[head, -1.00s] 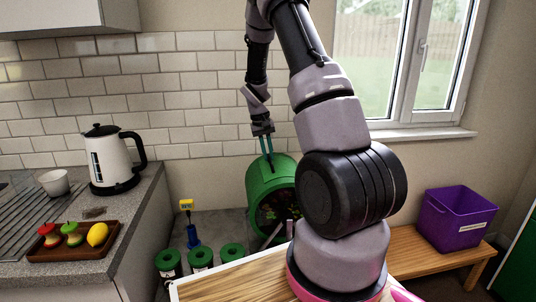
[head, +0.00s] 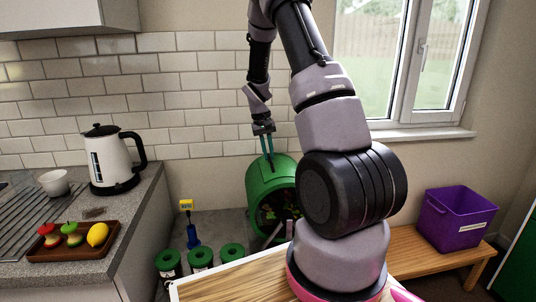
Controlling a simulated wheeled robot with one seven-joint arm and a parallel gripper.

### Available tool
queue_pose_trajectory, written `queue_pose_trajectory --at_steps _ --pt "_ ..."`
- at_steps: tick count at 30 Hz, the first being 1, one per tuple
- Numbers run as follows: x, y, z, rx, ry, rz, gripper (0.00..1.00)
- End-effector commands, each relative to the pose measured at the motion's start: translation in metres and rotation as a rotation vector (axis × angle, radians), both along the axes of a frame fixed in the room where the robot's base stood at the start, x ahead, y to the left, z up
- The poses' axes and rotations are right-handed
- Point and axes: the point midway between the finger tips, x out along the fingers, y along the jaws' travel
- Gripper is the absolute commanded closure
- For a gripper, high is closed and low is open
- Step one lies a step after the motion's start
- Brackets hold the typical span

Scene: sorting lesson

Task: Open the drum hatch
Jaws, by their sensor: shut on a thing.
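The green drum (head: 257,182) lies on its side on a stand at the back, below the tiled wall. Its dark round end faces right and shows small coloured bits; my arm partly hides that end. My gripper (head: 269,158) comes down from above with two thin teal fingers at the top of the drum. The fingers are close together and shut on the drum hatch at the drum's top. The hatch itself is too small and too covered to make out clearly, and I cannot tell how far it is open.
Green-lidded jars (head: 200,257) stand left of the drum, near a blue-and-yellow device (head: 190,225). A white kettle (head: 112,162) and a fruit tray (head: 76,256) are on the left counter. A purple bin (head: 455,218) sits on the right bench. A wooden board (head: 225,284) lies in front.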

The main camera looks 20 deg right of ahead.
Motion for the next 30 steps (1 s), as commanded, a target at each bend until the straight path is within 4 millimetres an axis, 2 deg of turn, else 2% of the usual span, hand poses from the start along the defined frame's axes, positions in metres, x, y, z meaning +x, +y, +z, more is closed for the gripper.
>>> queue_pose_trajectory --at_steps 11,21,30 --pt "-0.006 -0.023 0.024 0.2 -0.062 -0.011 1.0" --pt "-0.016 -0.058 0.047 0.499 -0.147 -0.014 1.0" --pt "-0.027 -0.095 0.058 0.774 -0.226 -0.012 1.0"
